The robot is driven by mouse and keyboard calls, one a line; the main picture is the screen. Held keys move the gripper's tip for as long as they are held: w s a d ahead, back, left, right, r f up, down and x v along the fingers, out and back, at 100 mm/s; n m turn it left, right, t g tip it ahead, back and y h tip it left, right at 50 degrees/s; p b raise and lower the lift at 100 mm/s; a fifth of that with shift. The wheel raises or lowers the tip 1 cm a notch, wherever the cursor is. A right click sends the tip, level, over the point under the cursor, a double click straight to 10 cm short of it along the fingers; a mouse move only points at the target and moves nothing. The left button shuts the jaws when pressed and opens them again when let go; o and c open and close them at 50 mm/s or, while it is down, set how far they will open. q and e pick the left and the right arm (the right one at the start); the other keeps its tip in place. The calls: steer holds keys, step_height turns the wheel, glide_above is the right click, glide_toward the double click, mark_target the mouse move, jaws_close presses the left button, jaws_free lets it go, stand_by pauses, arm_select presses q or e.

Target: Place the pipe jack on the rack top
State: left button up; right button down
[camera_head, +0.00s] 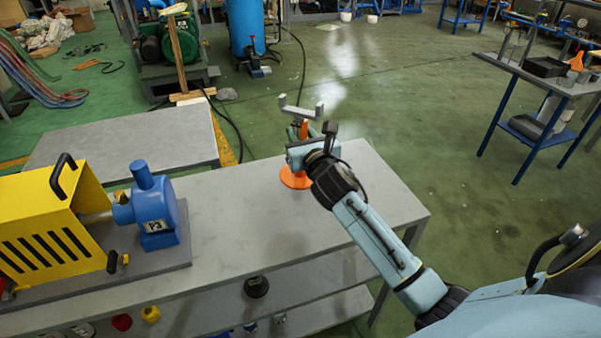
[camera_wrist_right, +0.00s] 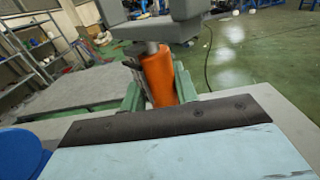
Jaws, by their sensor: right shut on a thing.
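The pipe jack (camera_head: 295,180) has an orange round base, an orange post and a grey forked head (camera_head: 301,109). It stands upright at the far side of the grey rack top (camera_head: 265,225), and its base appears to touch the surface. My right gripper (camera_head: 300,142) is shut on the jack's post. In the right wrist view the orange post (camera_wrist_right: 157,75) is between the green fingers (camera_wrist_right: 160,92), with the grey head above. The jack's base is hidden in that view. My left gripper is not in view.
A blue pump (camera_head: 155,208) and a yellow guard (camera_head: 50,225) fill the left of the rack top. The top to the right of the jack is clear. A lower shelf (camera_head: 300,315) holds small parts. A grey table (camera_head: 130,140) stands behind on the left.

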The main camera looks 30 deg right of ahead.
step_height(320, 180, down, 3)
steer(key=shift+r+b, duration=0.15)
steer(key=shift+b, duration=0.25)
step_height(320, 180, down, 3)
steer(key=shift+f+b, duration=0.1)
steer(key=shift+b, duration=0.45)
steer(key=shift+f, duration=0.2)
steer(key=c, duration=1.5)
jaws_free()
steer(key=shift+f, duration=0.3)
steer(key=o, duration=0.4)
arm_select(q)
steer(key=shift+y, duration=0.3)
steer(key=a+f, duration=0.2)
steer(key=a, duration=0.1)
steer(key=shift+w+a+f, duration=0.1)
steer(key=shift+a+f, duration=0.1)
